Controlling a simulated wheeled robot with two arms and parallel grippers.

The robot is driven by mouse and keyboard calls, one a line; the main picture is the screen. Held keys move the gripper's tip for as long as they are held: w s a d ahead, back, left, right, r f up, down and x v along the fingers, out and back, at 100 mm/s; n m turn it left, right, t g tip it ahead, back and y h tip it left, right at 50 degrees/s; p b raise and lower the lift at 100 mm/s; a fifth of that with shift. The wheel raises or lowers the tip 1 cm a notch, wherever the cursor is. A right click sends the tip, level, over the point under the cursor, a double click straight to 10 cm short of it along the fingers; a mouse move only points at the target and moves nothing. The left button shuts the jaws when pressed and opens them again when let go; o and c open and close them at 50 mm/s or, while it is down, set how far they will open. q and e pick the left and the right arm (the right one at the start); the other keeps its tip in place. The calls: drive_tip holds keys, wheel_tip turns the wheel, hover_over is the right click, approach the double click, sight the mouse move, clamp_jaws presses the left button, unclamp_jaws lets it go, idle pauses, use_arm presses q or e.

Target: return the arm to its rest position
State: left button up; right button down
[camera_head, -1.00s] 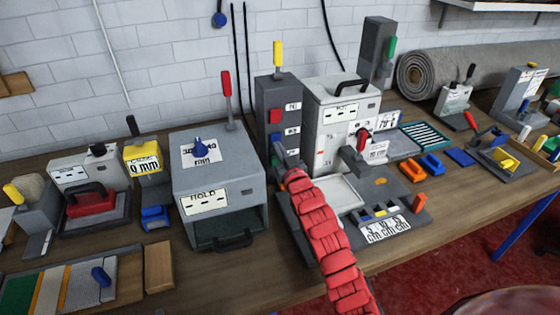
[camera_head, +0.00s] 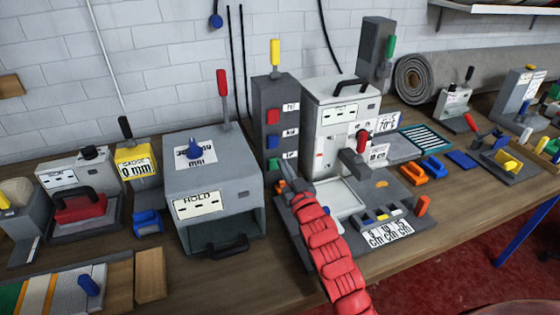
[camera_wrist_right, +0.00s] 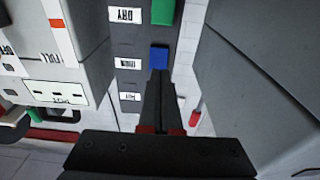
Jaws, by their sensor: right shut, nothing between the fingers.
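My right arm (camera_head: 328,250), with red segments, reaches in from the bottom right over the bench. My right gripper (camera_head: 283,182) is dark and points at the lower part of a grey column (camera_head: 276,95) with red, blue and green buttons. In the right wrist view the gripper's fingers (camera_wrist_right: 160,80) are shut with nothing between them. Their tips appear just below the blue button (camera_wrist_right: 159,57) in that picture; I cannot tell whether they touch it. The green button (camera_wrist_right: 163,12) is above it there. My left gripper is not in view.
A grey box labelled HOLD (camera_head: 215,180) stands left of the gripper. A white machine (camera_head: 335,120) with a tray (camera_head: 340,199) stands right of it. Orange (camera_head: 414,175) and blue (camera_head: 433,167) blocks lie further right. A rolled grey rug (camera_head: 480,72) is behind.

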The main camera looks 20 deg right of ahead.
drive_tip(key=shift+s, duration=0.45)
